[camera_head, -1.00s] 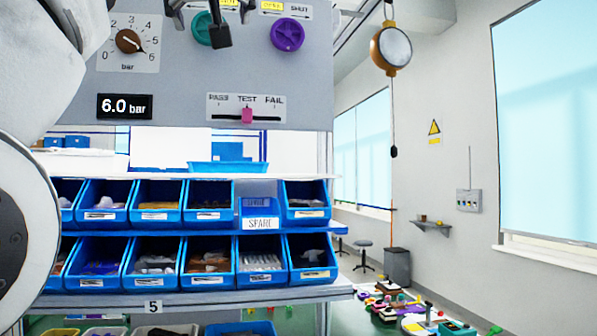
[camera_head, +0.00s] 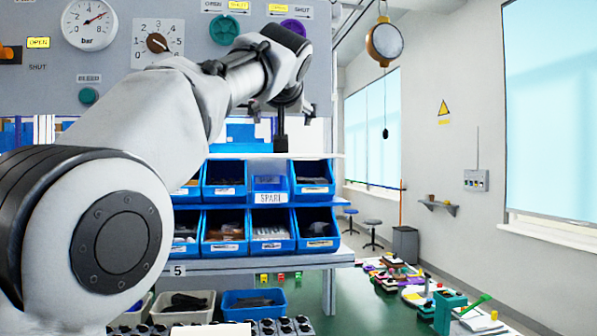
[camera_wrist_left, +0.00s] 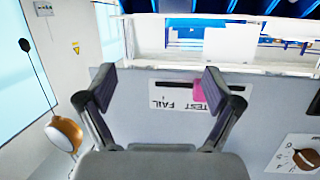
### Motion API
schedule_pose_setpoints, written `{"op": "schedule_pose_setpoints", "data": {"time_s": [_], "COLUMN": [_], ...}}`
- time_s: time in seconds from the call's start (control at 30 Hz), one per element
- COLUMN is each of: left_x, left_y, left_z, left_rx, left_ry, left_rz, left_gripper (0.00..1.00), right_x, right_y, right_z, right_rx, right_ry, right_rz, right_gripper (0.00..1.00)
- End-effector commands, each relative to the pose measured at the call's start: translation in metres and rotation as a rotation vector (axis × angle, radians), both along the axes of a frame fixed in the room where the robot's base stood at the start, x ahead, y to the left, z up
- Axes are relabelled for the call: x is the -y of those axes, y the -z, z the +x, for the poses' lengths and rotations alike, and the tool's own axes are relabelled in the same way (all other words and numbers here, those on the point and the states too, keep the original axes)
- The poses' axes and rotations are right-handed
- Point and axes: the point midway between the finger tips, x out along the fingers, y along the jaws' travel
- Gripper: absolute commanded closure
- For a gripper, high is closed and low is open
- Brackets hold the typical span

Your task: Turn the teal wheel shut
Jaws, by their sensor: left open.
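The teal wheel (camera_head: 224,29) is on the grey panel near the top of the head view. Its face shows and nothing touches it. Lettering above it includes a yellow-lit label (camera_head: 238,6), too small to read surely. My left gripper (camera_head: 282,112) is below and right of the wheel, apart from it, in front of the panel's lower edge. In the left wrist view the gripper (camera_wrist_left: 158,78) has its two fingers spread with nothing between them. The teal wheel is not in that view. My right gripper is not in view.
A purple wheel (camera_head: 293,27), partly behind my arm, is right of the teal one. A dial (camera_head: 157,42) and gauge (camera_head: 89,23) are to the left. The pink slider (camera_wrist_left: 207,90) shows beyond the fingers.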

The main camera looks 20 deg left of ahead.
Motion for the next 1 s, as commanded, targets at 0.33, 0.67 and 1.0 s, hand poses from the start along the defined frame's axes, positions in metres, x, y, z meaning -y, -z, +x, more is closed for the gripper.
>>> {"op": "schedule_pose_setpoints", "data": {"time_s": [0.33, 0.67, 1.0], "left_x": [0.004, 0.007, 0.007], "left_y": [0.072, 0.108, 0.108], "left_z": [0.044, 0.061, 0.061], "left_rx": [-0.099, -0.143, -0.143], "left_ry": [0.058, 0.087, 0.087], "left_rz": [0.010, 0.011, 0.012], "left_gripper": [0.10, 0.10, 0.10], "right_x": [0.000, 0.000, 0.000], "right_y": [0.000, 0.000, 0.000], "right_z": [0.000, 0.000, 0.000], "right_rx": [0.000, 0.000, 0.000], "right_ry": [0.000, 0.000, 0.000], "right_rz": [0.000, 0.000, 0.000], "right_gripper": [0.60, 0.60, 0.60]}}
